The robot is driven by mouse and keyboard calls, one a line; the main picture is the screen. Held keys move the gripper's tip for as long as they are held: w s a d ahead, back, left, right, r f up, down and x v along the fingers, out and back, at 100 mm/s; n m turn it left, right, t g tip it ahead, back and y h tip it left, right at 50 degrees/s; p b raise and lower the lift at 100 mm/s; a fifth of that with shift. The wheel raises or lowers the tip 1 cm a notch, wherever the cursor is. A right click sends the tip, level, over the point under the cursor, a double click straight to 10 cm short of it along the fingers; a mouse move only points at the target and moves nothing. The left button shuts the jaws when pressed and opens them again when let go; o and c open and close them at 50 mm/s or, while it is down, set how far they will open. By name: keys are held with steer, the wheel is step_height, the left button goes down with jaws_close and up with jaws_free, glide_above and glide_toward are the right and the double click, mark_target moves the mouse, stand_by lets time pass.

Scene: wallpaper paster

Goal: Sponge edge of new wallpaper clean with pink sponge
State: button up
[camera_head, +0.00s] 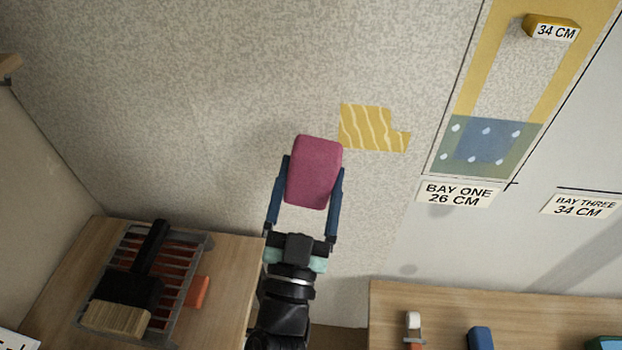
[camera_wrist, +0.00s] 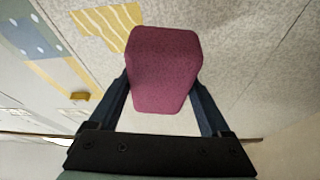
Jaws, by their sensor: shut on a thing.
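The pink sponge (camera_head: 314,171) is held between the two blue fingers of my gripper (camera_head: 308,185), which is shut on it. The sponge also fills the middle of the wrist view (camera_wrist: 165,70). A yellow wallpaper piece (camera_head: 372,128) with pale wavy lines is on the speckled wall, just right of the sponge's upper end in the head view. It shows at the upper left in the wrist view (camera_wrist: 108,24). I cannot tell whether the sponge touches the wall. On the right, a panel (camera_head: 484,146) has a yellow border and a blue-green dotted patch.
A rack (camera_head: 187,282) with a black-handled brush (camera_head: 130,290) sits on the left wooden table (camera_head: 232,285). A right wooden table (camera_head: 540,305) bears a blue item (camera_head: 480,338) and other small tools.

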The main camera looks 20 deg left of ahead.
mark_target(366, 123)
steer(key=shift+d, duration=0.1)
steer(key=w+a, duration=0.2)
steer(key=w, duration=0.4)
steer(key=shift+w+p, duration=0.15)
steer(key=shift+p, duration=0.2)
steer(key=shift+w+a, duration=0.1)
steer(key=shift+w, duration=0.45)
stand_by(1.1)
steer(key=shift+w+a, duration=0.2)
steer(key=shift+w, duration=0.45)
stand_by(1.1)
steer(key=shift+s, duration=0.1)
stand_by(0.9)
stand_by(0.8)
steer(key=shift+w+d, duration=0.2)
steer(key=shift+d, duration=0.6)
steer(key=shift+w+d, duration=0.25)
steer(key=shift+d, duration=0.55)
steer(key=shift+w+d, duration=0.2)
steer(key=shift+d, duration=0.6)
steer(key=shift+w+d, duration=0.1)
steer(key=shift+w+d, duration=0.25)
steer(key=shift+d, duration=0.7)
